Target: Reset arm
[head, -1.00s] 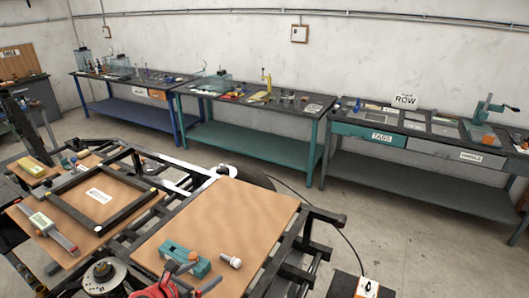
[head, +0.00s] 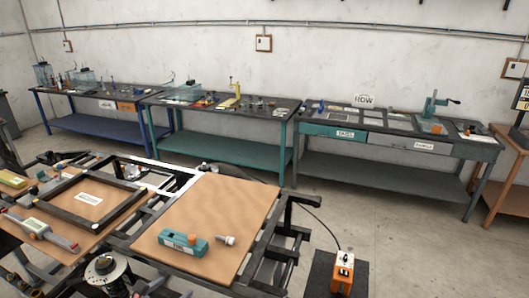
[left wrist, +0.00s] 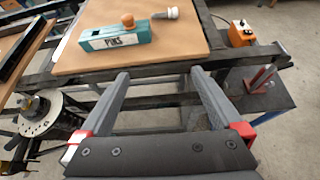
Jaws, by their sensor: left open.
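My left gripper (left wrist: 160,74) is open and empty in the left wrist view. Its two grey fingers reach toward the front edge of a brown board (left wrist: 80,62). The board also shows in the head view (head: 225,205). A teal block marked PINS (left wrist: 103,41), with an orange knob, lies on the board beyond the fingertips. The block also shows in the head view (head: 170,242). A silver bolt-like pin (left wrist: 172,13) lies just right of the block. The fingers appear apart from both. In the head view the left gripper is hardly visible at the bottom edge. My right gripper is not seen.
A dark frame (head: 62,217) and a grey-red tool (head: 38,229) lie on the left board. A round metal plate (head: 103,270) sits below. An orange box (head: 343,268) stands on a dark stand at right. Workbenches line the wall; open floor lies before them.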

